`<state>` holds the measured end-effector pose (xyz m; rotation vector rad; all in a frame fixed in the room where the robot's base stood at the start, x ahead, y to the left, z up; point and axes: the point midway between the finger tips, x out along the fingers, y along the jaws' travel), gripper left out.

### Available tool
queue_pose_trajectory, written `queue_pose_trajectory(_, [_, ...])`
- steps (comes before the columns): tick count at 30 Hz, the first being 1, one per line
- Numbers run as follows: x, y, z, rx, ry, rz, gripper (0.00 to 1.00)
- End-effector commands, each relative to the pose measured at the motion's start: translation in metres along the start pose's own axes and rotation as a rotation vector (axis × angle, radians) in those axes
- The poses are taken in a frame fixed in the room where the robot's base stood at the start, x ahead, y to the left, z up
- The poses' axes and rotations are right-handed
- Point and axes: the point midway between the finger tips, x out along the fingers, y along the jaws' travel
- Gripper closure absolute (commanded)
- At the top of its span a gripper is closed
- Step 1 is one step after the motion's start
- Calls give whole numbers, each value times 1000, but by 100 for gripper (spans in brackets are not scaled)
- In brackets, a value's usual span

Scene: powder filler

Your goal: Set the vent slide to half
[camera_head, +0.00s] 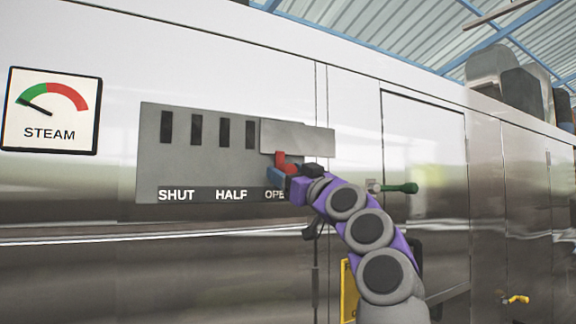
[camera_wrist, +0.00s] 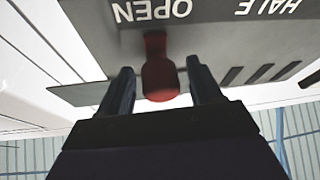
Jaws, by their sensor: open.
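The vent panel (camera_head: 150,150) is a grey plate on the steel wall, with several dark slots and the labels SHUT, HALF and OPEN. Its vent slide (camera_head: 310,138) is a flat grey plate at the right end, reaching past the panel's right edge and leaving several slots uncovered. The slide's red handle (camera_head: 281,158) is above the OPEN label. My gripper (camera_head: 282,173) is at the handle and partly hides OPEN. In the wrist view, upside down, the red handle (camera_wrist: 158,82) lies between the two open fingers (camera_wrist: 160,68), with gaps visible on both sides.
A STEAM gauge (camera_head: 51,110) is at the left, its needle at the green end. A green-knobbed lever (camera_head: 402,188) sticks out right of my gripper, beside a door panel (camera_head: 425,150). A yellow handle (camera_head: 516,299) is low at the right.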

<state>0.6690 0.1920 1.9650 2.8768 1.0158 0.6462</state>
Motion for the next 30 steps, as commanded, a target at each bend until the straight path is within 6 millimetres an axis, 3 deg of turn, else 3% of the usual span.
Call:
queue_pose_trajectory(11, [3,0,0,-1,1,1,37])
queue_pose_trajectory(30, [3,0,0,-1,2,1,98])
